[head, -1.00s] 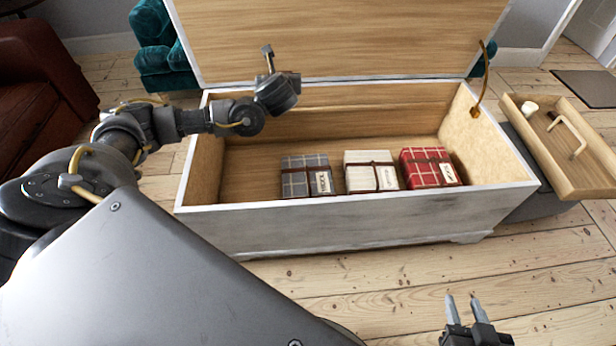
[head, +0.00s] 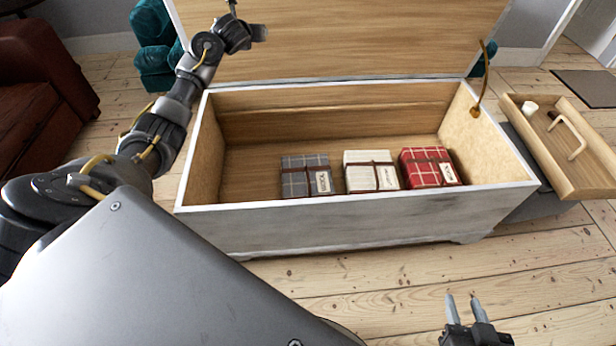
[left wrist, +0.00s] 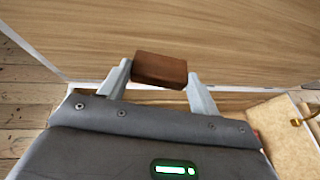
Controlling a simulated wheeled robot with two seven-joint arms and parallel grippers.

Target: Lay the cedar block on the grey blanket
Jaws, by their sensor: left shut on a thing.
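The grey blanket (head: 292,178) is a folded grey checked bundle with a tied band and label, lying on the chest floor, left of the others. The cedar block (left wrist: 160,69) is a small reddish-brown block between the fingertips of my left gripper (left wrist: 160,80) in the left wrist view. In the head view my left gripper (head: 240,25) is high in front of the open lid, above and left of the grey blanket; I cannot make out the block there. My right gripper (head: 462,298) is open and empty, low over the floorboards in front of the chest.
The open white chest (head: 340,230) also holds a cream blanket (head: 358,172) and a red checked blanket (head: 420,168). Its lid (head: 330,40) stands up behind, with a brass stay (head: 483,80) at right. A wooden tray (head: 590,180) stands right. The chest's left floor is bare.

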